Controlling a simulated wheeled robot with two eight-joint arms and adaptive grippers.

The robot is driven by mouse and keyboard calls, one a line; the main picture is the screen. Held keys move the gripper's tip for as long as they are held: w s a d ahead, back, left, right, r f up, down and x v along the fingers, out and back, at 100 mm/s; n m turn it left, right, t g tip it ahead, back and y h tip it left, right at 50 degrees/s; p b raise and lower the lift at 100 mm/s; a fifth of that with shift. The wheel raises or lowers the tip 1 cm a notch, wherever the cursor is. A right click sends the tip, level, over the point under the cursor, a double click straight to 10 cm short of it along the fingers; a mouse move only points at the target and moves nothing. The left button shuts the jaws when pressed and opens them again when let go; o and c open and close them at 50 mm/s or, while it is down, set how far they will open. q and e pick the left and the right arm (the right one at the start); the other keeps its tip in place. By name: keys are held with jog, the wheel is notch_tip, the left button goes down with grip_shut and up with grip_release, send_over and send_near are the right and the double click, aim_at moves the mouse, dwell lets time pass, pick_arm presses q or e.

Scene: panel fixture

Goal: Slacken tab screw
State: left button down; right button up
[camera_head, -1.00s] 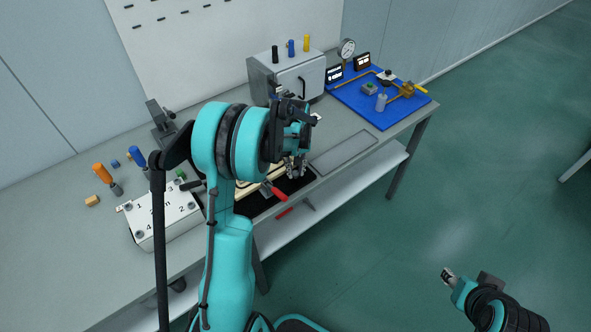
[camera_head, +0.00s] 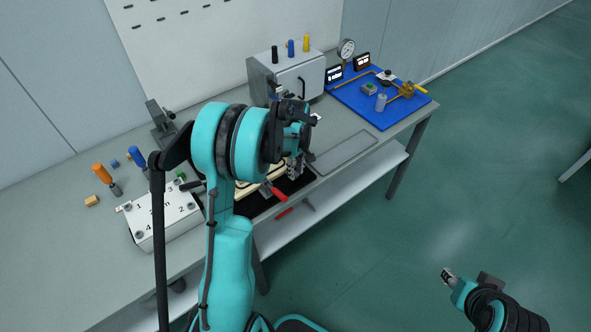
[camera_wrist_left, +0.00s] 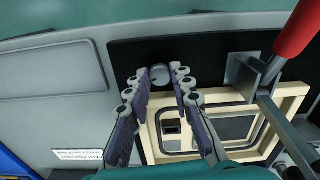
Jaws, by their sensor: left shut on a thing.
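My left gripper (camera_head: 295,166) reaches over the fixture at the front edge of the bench, and my arm hides much of that area in the head view. In the left wrist view its fingers (camera_wrist_left: 160,80) are closed around a small round grey screw head (camera_wrist_left: 160,72) on a black surface. The screw sits just beyond a cream-coloured frame (camera_wrist_left: 150,135). A clamp with a red handle (camera_wrist_left: 297,28) stands beside the frame; the red handle also shows in the head view (camera_head: 273,192). My right gripper (camera_head: 448,275) is off the bench at the lower right, its fingers too small to read.
A white numbered box (camera_head: 165,217) and screwdrivers with orange (camera_head: 101,172) and blue (camera_head: 137,154) handles are at the left. A grey cabinet (camera_head: 287,75) stands behind. A blue mat (camera_head: 350,97) with a gauge and parts lies at the back right. A flat grey panel (camera_head: 345,152) lies right of my gripper.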

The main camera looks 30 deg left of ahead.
aim_at(296, 174)
pick_arm(q)
jog(key=c, duration=1.6)
grip_release()
jog(key=shift+r, duration=0.1)
notch_tip(296, 174, up, 12)
